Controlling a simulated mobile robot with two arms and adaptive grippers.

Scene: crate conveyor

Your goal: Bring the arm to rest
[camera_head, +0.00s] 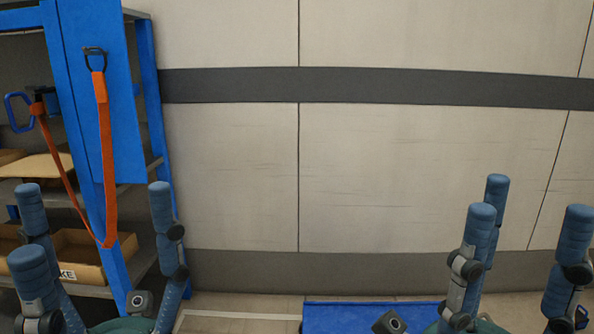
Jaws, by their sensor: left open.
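My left gripper (88,230) is at the lower left, with its blue padded fingers pointing up. The fingers are spread wide and nothing is between them. My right gripper (524,214) is at the lower right, also with its blue fingers pointing up and spread apart. It holds nothing. Both grippers stand at the bottom of the view, apart from each other. The arms behind them are mostly out of the picture.
A blue shelf rack (110,130) stands at the left, behind my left gripper. An orange strap (108,150) hangs on it, and cardboard boxes (85,252) sit on its shelves. A blue surface (345,316) lies low between the grippers. A panelled wall (390,170) fills the back.

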